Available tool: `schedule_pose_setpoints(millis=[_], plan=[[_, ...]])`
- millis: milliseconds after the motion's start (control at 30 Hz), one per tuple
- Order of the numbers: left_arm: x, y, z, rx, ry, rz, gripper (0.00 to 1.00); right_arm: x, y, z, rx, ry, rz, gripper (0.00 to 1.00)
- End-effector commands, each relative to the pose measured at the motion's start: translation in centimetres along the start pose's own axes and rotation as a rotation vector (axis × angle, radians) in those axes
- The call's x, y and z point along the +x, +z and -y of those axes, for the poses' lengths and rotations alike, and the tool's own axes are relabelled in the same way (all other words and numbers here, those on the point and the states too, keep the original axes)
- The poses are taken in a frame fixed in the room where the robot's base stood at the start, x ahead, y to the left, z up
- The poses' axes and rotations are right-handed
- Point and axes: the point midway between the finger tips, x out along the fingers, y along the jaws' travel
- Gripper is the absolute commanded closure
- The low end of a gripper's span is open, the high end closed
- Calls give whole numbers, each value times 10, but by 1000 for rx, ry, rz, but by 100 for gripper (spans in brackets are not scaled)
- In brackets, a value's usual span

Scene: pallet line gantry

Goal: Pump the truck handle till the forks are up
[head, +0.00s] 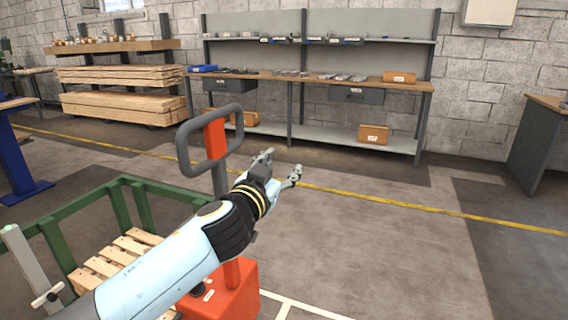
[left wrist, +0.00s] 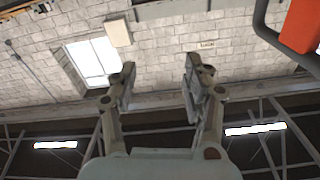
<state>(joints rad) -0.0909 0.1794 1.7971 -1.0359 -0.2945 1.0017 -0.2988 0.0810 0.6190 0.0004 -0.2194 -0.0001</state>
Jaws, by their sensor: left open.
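The truck handle (head: 211,141) is a grey loop with an orange-red centre, standing upright on its shaft above the orange-red truck body (head: 229,296). My left gripper (head: 281,167) is open and empty, to the right of the handle and a little below the loop, apart from it. In the left wrist view the open fingers (left wrist: 158,76) point at the wall, and part of the handle (left wrist: 301,27) shows at the top right. My left arm hides part of the shaft and the truck body. The forks are not clearly seen. My right gripper is not in view.
A green frame (head: 160,187) with a wooden pallet (head: 123,250) stands at the lower left. A workbench (head: 300,78) with shelves stands along the back wall, beside stacked planks (head: 125,104). The floor to the right, around the yellow line (head: 420,207), is clear.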

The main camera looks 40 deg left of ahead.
Motion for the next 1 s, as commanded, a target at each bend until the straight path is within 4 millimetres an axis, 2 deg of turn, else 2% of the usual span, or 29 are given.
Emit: schedule_pose_setpoints(millis=[200,400,600,833,933,967,1000], plan=[[-51,2,0,-1,1,4,51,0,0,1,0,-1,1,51],[-86,1,0,-1,0,3,51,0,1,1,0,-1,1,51],[-98,0,0,-1,0,1,51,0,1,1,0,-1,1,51],[-99,0,0,-1,0,1,52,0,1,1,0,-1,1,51],[-98,10,-1,2,3,21,65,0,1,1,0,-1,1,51],[-98,20,-2,6,6,40,69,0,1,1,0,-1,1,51],[-99,38,-5,13,13,79,74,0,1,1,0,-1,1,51]])
